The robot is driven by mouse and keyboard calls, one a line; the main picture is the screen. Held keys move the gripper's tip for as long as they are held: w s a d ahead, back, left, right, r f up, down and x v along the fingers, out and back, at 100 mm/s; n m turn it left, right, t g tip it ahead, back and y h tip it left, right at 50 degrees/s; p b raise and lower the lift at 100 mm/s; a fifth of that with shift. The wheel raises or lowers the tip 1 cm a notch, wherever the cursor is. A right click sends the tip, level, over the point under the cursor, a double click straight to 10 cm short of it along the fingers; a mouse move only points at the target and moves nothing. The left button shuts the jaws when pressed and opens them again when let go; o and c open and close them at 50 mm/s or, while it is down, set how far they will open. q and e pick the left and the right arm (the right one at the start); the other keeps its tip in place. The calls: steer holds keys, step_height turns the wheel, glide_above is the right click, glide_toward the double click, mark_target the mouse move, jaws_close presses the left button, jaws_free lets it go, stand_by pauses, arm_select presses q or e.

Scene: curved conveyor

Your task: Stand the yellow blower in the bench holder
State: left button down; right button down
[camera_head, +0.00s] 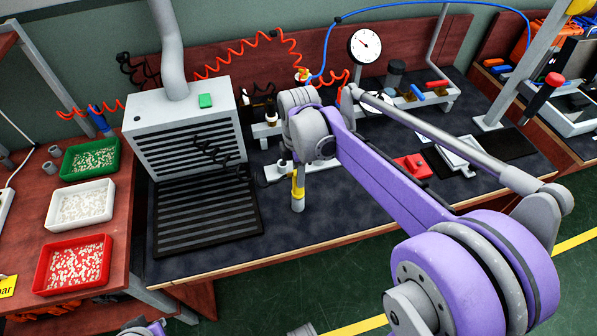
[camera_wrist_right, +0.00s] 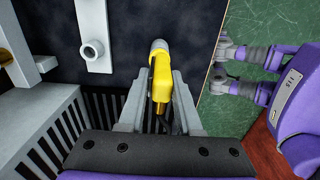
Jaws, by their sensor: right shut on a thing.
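The yellow blower (camera_head: 298,186) is near the front middle of the bench, roughly upright with its grey end down. In the wrist view the yellow blower (camera_wrist_right: 162,72) is between the fingers of my right gripper (camera_wrist_right: 158,95), which is shut on it. In the head view my right gripper (camera_head: 294,166) is partly hidden by its own wrist. A white bar with a round socket, which looks like the bench holder (camera_wrist_right: 92,50), lies beside the blower and apart from it. I cannot tell whether the blower's lower end touches the bench. My left gripper is not clearly visible.
A grey slatted fume box (camera_head: 190,125) with a dark grille stands left of the blower. A red block (camera_head: 412,167) and a dial gauge (camera_head: 364,45) are to the right and back. The bench's front strip is clear. Red, white and green trays stand on the left table.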

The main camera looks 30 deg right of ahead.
steer(key=shift+f, duration=0.45)
steer(key=c, duration=0.5)
jaws_free()
steer(key=shift+r, duration=0.1)
step_height(320, 180, up, 11)
steer(key=shift+f+p, duration=0.15)
steer(key=shift+p, duration=0.2)
steer(key=s+a+f+m+t+p, duration=0.1)
steer(key=s+a+f+m, duration=0.1)
steer(key=s+m, duration=0.3)
steer(key=s+a+f+m+t+p, duration=0.2)
steer(key=s+f+m, duration=0.1)
steer(key=s+m, duration=0.2)
steer(key=s+a+f+m+t+p, duration=0.1)
steer(key=s+a+f+m+t, duration=0.1)
steer(key=s+m, duration=0.3)
steer(key=shift+s+a+f+p, duration=0.2)
steer(key=shift+a+f+p, duration=0.1)
steer(key=shift+a+f, duration=0.2)
